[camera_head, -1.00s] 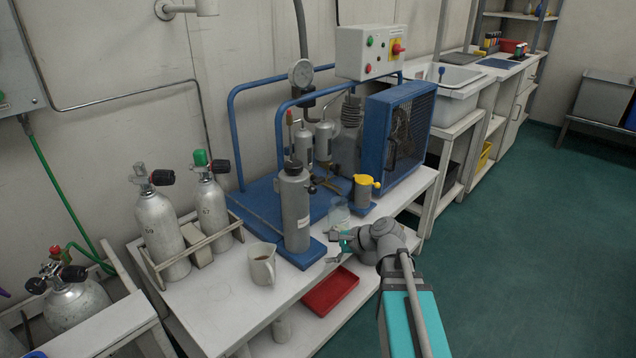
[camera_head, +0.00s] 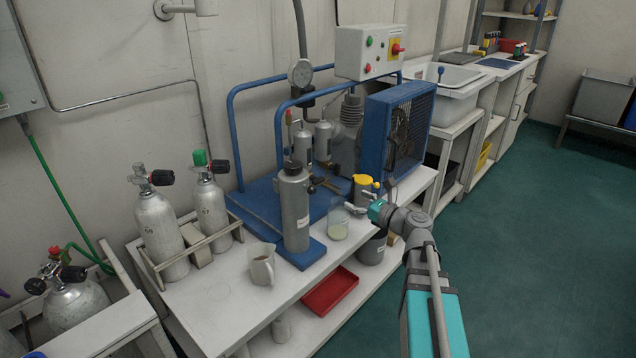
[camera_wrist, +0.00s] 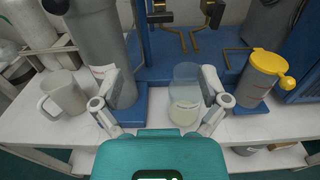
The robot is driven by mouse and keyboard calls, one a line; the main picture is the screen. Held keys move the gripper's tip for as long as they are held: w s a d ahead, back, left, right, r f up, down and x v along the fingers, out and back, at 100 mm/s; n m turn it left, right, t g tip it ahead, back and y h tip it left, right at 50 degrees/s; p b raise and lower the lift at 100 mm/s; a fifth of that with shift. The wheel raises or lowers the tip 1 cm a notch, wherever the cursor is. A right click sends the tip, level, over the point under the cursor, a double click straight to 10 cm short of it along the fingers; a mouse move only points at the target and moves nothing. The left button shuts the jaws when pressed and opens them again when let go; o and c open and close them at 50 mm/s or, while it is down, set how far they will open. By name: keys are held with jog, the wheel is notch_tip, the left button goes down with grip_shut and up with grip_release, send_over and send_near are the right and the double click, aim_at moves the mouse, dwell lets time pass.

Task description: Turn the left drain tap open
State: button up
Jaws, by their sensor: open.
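Two brass drain taps show at the top of the wrist view, the left drain tap (camera_wrist: 160,14) and the right tap (camera_wrist: 211,12). In the head view they are small and partly hidden behind the tall grey cylinder, under the two small grey filter canisters (camera_head: 323,140). My gripper (camera_wrist: 160,85) is open and empty, its fingers spread wide. It is apart from the taps, on the near side of the frame. In the head view my gripper (camera_head: 362,207) is at the bench's front edge, right of the glass jar (camera_head: 338,224).
The glass jar of pale liquid also shows near my right finger (camera_wrist: 186,105). A tall grey cylinder (camera_head: 295,210) stands left of it, a yellow-topped grey pot (camera_head: 365,190) behind right. A white jug (camera_head: 261,265) stands front left. A grey bucket (camera_head: 373,247) is below.

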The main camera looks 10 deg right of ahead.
aim_at(320, 182)
jog(key=shift+w+a, duration=0.1)
jog(key=shift+w, duration=0.05)
jog(key=x, duration=1.3)
jog(key=shift+w+a, duration=0.2)
